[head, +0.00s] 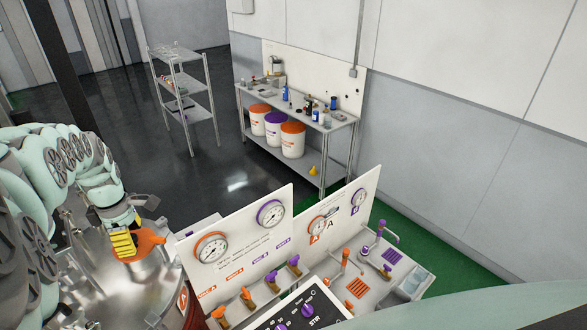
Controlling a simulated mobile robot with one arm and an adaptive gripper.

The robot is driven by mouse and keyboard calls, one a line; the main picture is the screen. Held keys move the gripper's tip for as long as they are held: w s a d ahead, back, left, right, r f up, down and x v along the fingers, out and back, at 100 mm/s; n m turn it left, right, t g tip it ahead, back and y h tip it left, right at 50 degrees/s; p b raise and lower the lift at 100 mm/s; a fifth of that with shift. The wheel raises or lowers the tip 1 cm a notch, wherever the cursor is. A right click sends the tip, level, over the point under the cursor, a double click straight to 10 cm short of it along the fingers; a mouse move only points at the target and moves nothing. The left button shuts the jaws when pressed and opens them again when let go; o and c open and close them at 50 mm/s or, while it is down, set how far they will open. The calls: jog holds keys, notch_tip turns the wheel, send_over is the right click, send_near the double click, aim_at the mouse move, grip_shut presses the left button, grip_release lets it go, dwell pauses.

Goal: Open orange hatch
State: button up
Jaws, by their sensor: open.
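The orange hatch (145,244) shows as an orange rim and lid part on top of a shiny metal vessel (90,282) at the lower left. A yellow and black striped piece (123,242) stands at its left side. My gripper (136,216) is at the end of my pale green arm, just above and at the hatch. Its jaws are open, and its fingertips are partly hidden by the arm and the hatch parts. I cannot tell whether the jaws touch the hatch. The hatch looks closed, though the arm hides part of it.
A white gauge panel (240,243) with orange and purple levers stands right of the vessel. A second panel (343,222) is behind it, beside more levers. A workbench (340,124) with lidded buckets and a metal shelf (195,95) stand farther back. Dark floor between is clear.

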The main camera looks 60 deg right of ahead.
jog(key=shift+c, duration=0.2)
grip_shut()
dwell(0.4)
